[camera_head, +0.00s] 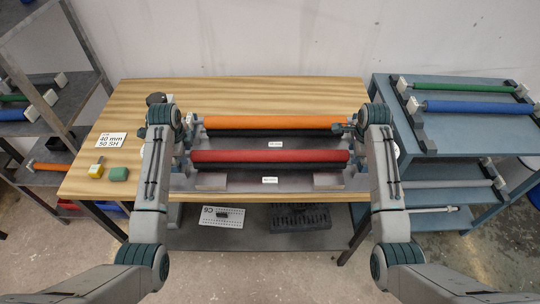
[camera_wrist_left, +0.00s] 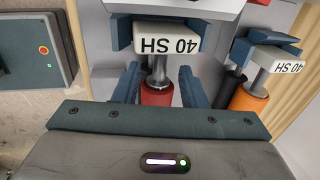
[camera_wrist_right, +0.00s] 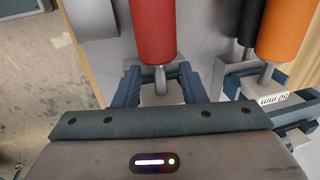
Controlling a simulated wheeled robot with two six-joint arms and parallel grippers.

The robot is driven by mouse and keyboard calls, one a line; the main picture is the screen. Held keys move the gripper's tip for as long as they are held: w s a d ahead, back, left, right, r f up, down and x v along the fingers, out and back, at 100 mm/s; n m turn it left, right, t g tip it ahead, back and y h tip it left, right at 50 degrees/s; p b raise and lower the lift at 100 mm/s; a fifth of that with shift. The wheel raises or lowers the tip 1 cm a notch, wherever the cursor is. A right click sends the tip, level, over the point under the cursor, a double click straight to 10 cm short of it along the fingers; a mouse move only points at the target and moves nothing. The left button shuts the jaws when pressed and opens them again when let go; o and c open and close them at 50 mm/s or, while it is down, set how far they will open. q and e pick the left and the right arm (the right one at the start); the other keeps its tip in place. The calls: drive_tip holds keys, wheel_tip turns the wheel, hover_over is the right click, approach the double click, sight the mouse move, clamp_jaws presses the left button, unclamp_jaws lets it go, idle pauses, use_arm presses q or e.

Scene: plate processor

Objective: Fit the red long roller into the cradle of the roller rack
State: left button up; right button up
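The red long roller (camera_head: 270,156) lies level in the grey fixture on the wooden table, in front of the orange roller (camera_head: 270,121). My left gripper (camera_wrist_left: 159,88) is open, its blue fingers on either side of the red roller's left end shaft, near a white block marked "40 SH" (camera_wrist_left: 155,38). My right gripper (camera_wrist_right: 160,92) is open around the right end, a pale end block partly hidden between its fingers. In the head view my arms cover both ends. The blue roller rack (camera_head: 452,105) stands at the right, with dark cradle rails (camera_head: 415,128) on top.
The rack top holds a green roller (camera_head: 465,87) and a blue roller (camera_head: 475,107), with bare top in front of them. Grey shelves with rollers stand at the left. Yellow (camera_head: 96,171) and green (camera_head: 119,174) blocks and a label card (camera_head: 110,139) lie on the table's left.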

use_arm(q)
drive_tip(key=shift+w+f, duration=0.1)
drive_tip(key=shift+f, duration=0.55)
use_arm(e)
drive_tip(key=shift+w+f, duration=0.1)
drive_tip(key=shift+f, duration=0.55)
use_arm(q)
drive_tip(key=c, duration=0.8)
use_arm(e)
clamp_jaws()
use_arm(q)
clamp_jaws()
drive_tip(key=shift+r, duration=0.1)
use_arm(e)
drive_tip(key=shift+r, duration=0.1)
